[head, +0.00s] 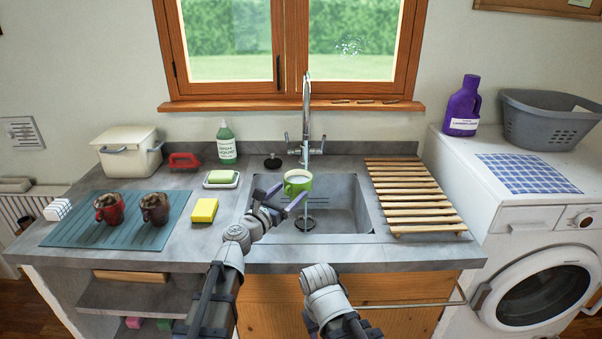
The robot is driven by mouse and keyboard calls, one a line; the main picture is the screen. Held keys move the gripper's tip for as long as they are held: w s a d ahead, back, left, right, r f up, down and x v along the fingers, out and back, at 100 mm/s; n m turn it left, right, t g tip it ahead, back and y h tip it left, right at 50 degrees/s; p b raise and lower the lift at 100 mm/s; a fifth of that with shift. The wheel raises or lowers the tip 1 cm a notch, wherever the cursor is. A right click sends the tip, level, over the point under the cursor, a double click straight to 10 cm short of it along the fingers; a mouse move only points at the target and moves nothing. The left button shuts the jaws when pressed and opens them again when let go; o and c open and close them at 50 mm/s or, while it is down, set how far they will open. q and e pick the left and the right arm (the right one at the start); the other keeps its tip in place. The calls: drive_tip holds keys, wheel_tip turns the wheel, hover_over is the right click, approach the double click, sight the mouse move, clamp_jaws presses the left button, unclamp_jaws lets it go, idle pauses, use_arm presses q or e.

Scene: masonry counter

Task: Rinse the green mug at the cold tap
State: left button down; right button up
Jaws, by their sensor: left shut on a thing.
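The green mug (299,182) is upright above the sink (345,212), in front of the tap, with its pale inside facing up. My left gripper (286,201) is shut on it from the front left; the exact contact is partly hidden. The chrome tap (306,120) rises behind the sink, with a lever on each side (291,146) and (322,146).
A yellow sponge (204,210), a soap dish (221,180) and two dirty mugs, red (109,208) and brown (154,208), on a teal mat (78,233) lie left. A green bottle (226,143) stands behind. A wooden rack (411,196) lies right of the sink.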

use_arm(q)
drive_tip(key=s+a+r+p, duration=0.1)
drive_tip(key=s+r+p, duration=0.2)
drive_tip(key=s, duration=0.1)
drive_tip(key=shift+s+a+r, duration=0.2)
drive_tip(key=shift+s+r, duration=0.05)
drive_tip(key=shift+r, duration=0.15)
idle(0.4)
